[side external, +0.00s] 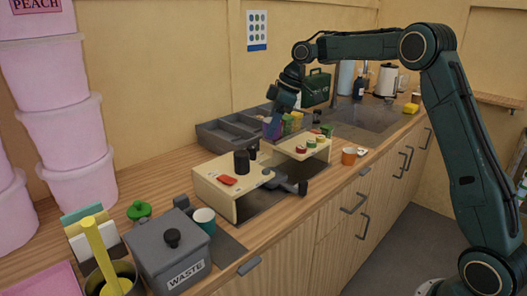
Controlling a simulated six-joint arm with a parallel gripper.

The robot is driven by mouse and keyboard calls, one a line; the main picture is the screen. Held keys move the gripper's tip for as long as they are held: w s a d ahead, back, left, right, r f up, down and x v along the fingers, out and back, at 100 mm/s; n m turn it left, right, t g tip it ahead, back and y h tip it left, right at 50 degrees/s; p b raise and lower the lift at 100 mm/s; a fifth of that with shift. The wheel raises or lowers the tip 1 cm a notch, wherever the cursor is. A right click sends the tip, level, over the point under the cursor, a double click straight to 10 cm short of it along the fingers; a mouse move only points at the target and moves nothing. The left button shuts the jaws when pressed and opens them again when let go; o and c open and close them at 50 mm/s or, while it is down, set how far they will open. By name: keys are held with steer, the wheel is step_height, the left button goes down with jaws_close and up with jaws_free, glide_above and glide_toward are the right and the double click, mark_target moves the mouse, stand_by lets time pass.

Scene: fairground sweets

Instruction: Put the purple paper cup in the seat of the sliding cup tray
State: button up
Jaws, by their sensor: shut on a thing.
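The purple paper cup (271,130) hangs below my gripper (275,115), behind and above the cream wooden stand. My gripper points down and is shut on the cup; its fingertips are small and partly hidden. A dark flat surface (262,203) lies low between the two cream blocks of the stand, with a dark grey handle-like part (290,184) over it. This may be the sliding cup tray. Its seat is too small and covered to make out.
The cream stand (214,190) carries dark jars and a red piece. A grey compartment tray (218,137) is behind it. An orange cup (348,157) stands to the right. A grey waste bin (168,252) and teal cup (204,222) are at front left.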

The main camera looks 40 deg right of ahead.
step_height(320, 180, down, 9)
steer(key=shift+f, duration=0.2)
steer(key=shift+f, duration=2.1)
steer(key=shift+f, duration=0.2)
steer(key=o, duration=1)
steer(key=shift+o, duration=0.2)
steer(key=shift+r, duration=0.15)
steer(key=v, duration=1.2)
